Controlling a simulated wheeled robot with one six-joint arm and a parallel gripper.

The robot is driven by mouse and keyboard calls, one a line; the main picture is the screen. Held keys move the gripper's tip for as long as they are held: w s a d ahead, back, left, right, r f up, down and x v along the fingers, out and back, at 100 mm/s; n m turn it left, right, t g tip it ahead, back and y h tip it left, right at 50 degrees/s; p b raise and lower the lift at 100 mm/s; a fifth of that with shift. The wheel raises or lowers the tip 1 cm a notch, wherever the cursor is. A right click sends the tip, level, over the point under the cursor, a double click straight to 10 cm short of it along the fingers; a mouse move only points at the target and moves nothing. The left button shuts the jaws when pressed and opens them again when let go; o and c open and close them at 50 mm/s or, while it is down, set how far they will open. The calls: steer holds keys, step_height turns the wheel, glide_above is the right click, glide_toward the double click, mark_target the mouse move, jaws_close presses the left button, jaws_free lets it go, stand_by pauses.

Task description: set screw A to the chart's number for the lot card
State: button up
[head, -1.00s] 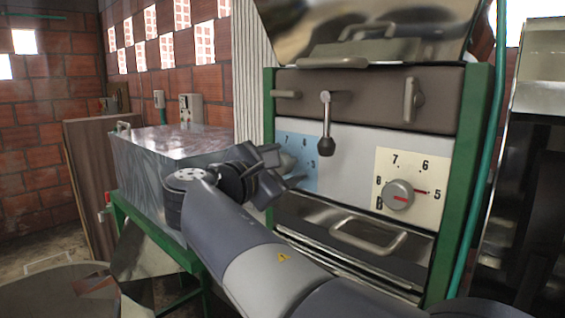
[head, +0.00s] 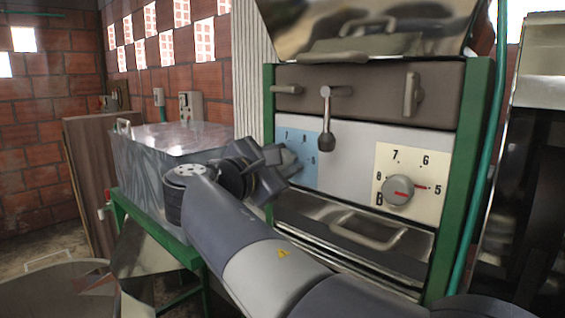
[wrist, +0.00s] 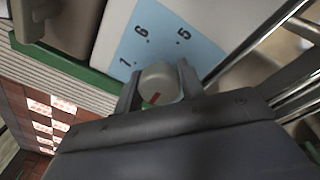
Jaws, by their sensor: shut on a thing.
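The blue dial plate (head: 305,150) is on the left of the machine's white front panel. In the wrist view the blue plate (wrist: 197,58) shows a 6, a 5 and what looks like a 7. Its round grey knob (wrist: 158,80) sits between the fingers of my gripper (wrist: 157,86), which is shut on it. A red mark shows low on the knob; I cannot tell which number it faces. In the head view my gripper (head: 287,166) hides the knob and the plate's lower left, so no letter shows. No chart or lot card can be made out.
A cream plate (head: 425,165) marked B has its own knob (head: 398,190), red pointer towards 5. A black-ended lever (head: 326,120) hangs above, between the plates. A steel tray with a handle (head: 365,230) lies below. A metal box (head: 165,150) stands left.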

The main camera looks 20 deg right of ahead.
steer(key=shift+m, duration=0.4)
steer(key=o, duration=1)
steer(key=b+v, duration=0.2)
steer(key=v, duration=0.8)
steer(key=shift+s+a, duration=0.15)
steer(key=shift+a, duration=0.25)
